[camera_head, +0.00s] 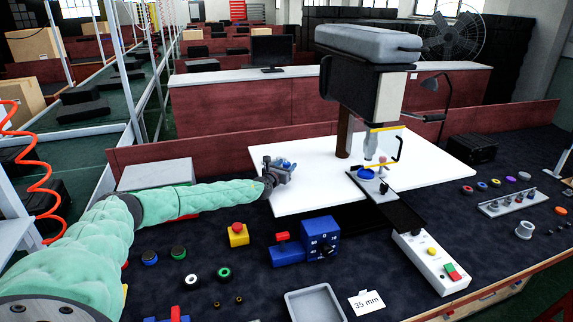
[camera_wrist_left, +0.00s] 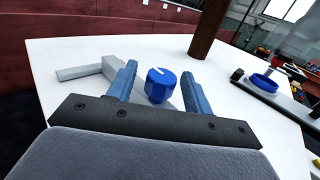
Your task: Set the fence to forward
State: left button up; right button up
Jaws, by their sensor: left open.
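A blue round knob (camera_wrist_left: 161,84) with a white pointer line stands on the white table (camera_wrist_left: 110,50) in the left wrist view. A grey bar (camera_wrist_left: 86,72) lies beside it to the left and looks like the fence; a grey piece shows around the knob's foot. My left gripper (camera_wrist_left: 161,88) is open, with one blue finger on each side of the knob and a gap to each. In the head view the left gripper (camera_head: 284,166) is over the left part of the table and mostly hides the knob. My right gripper is not in view.
A drill-press-like machine (camera_head: 362,75) with a dark column stands at the table's back. A blue dial box (camera_head: 320,236), yellow-and-red stop button (camera_head: 238,234) and white switch panel (camera_head: 430,262) lie in front. A "35 mm" card (camera_head: 367,302) lies near a grey tray (camera_head: 315,302).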

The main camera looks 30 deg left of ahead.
pick_arm(q)
jog(key=shift+w+f, duration=0.1)
jog(key=shift+w, duration=0.25)
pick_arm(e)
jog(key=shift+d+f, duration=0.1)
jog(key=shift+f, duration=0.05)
pick_arm(q)
jog(key=shift+c, duration=0.2)
